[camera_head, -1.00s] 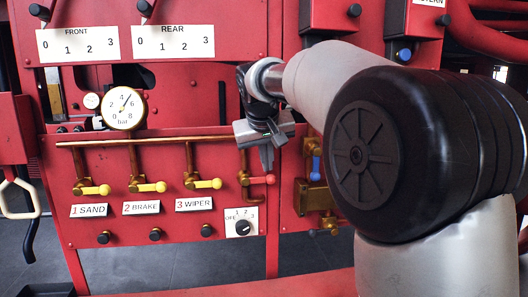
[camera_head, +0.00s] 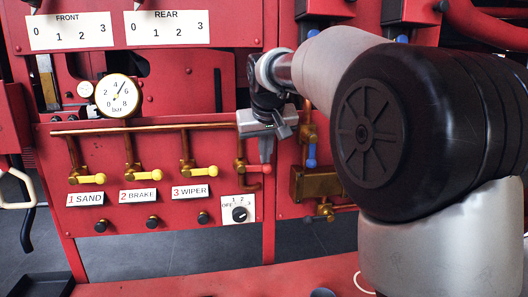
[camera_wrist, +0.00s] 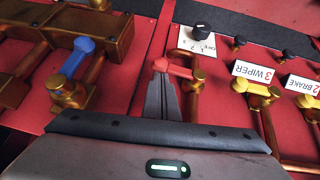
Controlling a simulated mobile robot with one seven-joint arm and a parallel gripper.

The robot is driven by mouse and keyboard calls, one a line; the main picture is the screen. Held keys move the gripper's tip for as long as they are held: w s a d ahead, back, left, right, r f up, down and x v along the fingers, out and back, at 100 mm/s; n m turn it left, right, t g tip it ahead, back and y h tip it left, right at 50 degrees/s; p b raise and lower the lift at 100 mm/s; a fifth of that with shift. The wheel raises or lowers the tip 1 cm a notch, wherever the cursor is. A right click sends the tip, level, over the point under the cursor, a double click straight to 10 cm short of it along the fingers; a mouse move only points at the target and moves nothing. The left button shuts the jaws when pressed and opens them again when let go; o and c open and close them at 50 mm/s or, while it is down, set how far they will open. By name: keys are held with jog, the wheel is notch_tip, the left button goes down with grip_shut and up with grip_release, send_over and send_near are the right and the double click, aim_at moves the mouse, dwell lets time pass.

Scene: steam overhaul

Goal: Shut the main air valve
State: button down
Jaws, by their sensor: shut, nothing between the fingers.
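The valve with the red handle (camera_head: 253,169) is on the red panel, right of the three yellow-handled valves. Its handle points sideways to the right, with a round red knob at the end. It also shows in the wrist view, where the red handle (camera_wrist: 178,71) runs from its brass body to the knob. No label naming the main air valve is readable. My gripper (camera_head: 266,158) is shut and empty, its fingertips pointing down just above the knob. In the wrist view the shut fingertips (camera_wrist: 160,78) are right at the knob; whether they touch it I cannot tell.
Yellow handles (camera_head: 200,171) labelled SAND, BRAKE and WIPER are to the left. A rotary switch (camera_head: 239,214) is below the red handle. A blue-handled brass valve (camera_wrist: 72,60) is close on the other side. A pressure gauge (camera_head: 117,96) is higher on the panel.

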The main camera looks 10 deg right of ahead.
aim_at(270, 171)
jog(key=shift+d+f+m+y, duration=0.45)
jog(key=shift+f+y, duration=0.2)
jog(key=shift+y, duration=0.25)
jog(key=shift+d+f+y+b, duration=0.3)
jog(key=shift+f+y+b, duration=0.15)
jog(key=shift+f+y, duration=0.25)
notch_tip(270, 171, down, 3)
jog(key=m+y+b, duration=0.1)
jog(key=y+b, duration=0.3)
jog(key=b, duration=0.1)
jog(key=shift+f+m, duration=0.2)
jog(key=shift+m, duration=0.15)
jog(key=shift+a+f+m+t+y+b, duration=0.2)
jog(key=shift+a+f+y+b, duration=0.4)
jog(key=shift+b, duration=0.65)
jog(key=shift+a+f+m+t+y+b, duration=0.15)
jog(key=shift+a+f+m+y+b, duration=0.2)
jog(key=shift+f+y+b, duration=0.7)
jog(key=shift+a+f+m+t+y+b, duration=0.2)
jog(key=shift+a+f+b, duration=0.25)
jog(key=shift+b, duration=1.05)
jog(key=shift+a, duration=0.1)
